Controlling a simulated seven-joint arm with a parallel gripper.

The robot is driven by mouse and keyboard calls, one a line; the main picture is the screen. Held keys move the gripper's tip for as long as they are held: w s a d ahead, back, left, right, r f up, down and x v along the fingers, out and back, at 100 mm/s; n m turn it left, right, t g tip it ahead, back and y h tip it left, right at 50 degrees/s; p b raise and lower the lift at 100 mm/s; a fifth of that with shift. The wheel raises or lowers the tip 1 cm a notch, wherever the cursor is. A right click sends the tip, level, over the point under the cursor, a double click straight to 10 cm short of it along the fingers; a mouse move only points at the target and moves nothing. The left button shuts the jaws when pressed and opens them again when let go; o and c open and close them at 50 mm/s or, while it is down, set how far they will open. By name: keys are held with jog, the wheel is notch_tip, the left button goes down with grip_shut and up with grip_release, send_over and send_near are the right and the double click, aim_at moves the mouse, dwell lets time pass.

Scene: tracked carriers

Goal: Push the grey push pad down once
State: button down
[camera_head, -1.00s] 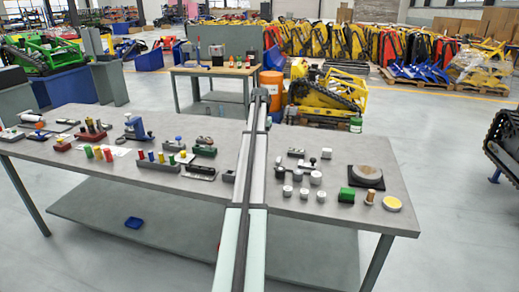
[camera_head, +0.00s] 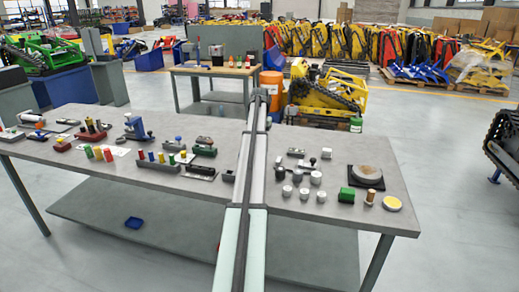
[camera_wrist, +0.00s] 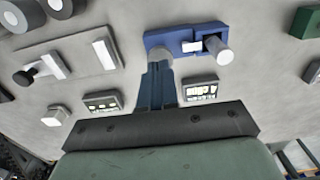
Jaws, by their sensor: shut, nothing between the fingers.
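In the wrist view, a grey round pad (camera_wrist: 159,54) shows at the left end of a blue block (camera_wrist: 185,38). It looks like the grey push pad. My gripper (camera_wrist: 161,68) is shut and empty, its narrow blue-grey fingers ending right at the pad and covering part of it. I cannot tell whether the fingertips touch the pad or how far down it is. A pale grey cylinder (camera_wrist: 220,51) sticks out from the block's right part. In the head view my own arm hides the blue block and my fingers.
In the wrist view, small display boxes (camera_wrist: 102,103) (camera_wrist: 201,90) lie on either side of my fingers. A plate (camera_wrist: 72,66) with a black-knobbed handle lies left, and a green block (camera_wrist: 306,22) upper right.

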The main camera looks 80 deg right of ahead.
jog(key=shift+f, duration=0.1)
jog(key=shift+f, duration=1.2)
dwell(0.4)
jog(key=shift+r, duration=2.3)
